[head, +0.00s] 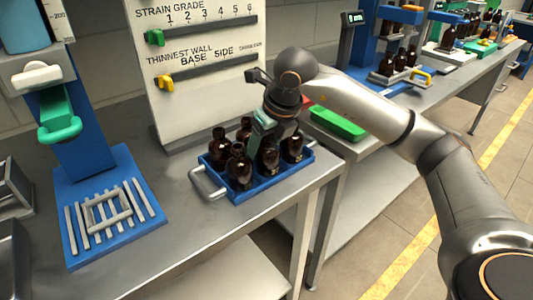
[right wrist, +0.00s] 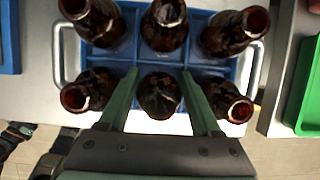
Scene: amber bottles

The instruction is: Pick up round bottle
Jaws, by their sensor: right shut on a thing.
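A blue tray (head: 262,188) with a handle at each end stands near the front edge of the grey bench and holds several dark amber bottles. It also shows in the right wrist view (right wrist: 122,60), with the bottles in two rows of three. My right gripper (head: 268,130) reaches down over the tray. In the right wrist view its green fingers (right wrist: 160,88) are on both sides of the middle bottle (right wrist: 158,97) of the near row, shut on it. In the head view that bottle (head: 268,158) appears still within the tray. Which bottles are round is hard to tell. My left gripper is out of view.
A white gauge board (head: 200,70) stands behind the tray. A blue stand with a grey rack (head: 108,213) is at the left. A green tray (head: 338,123) lies right of the blue tray. Neighbouring bottles (head: 239,167) stand close around the held one. Bare bench lies left of the tray.

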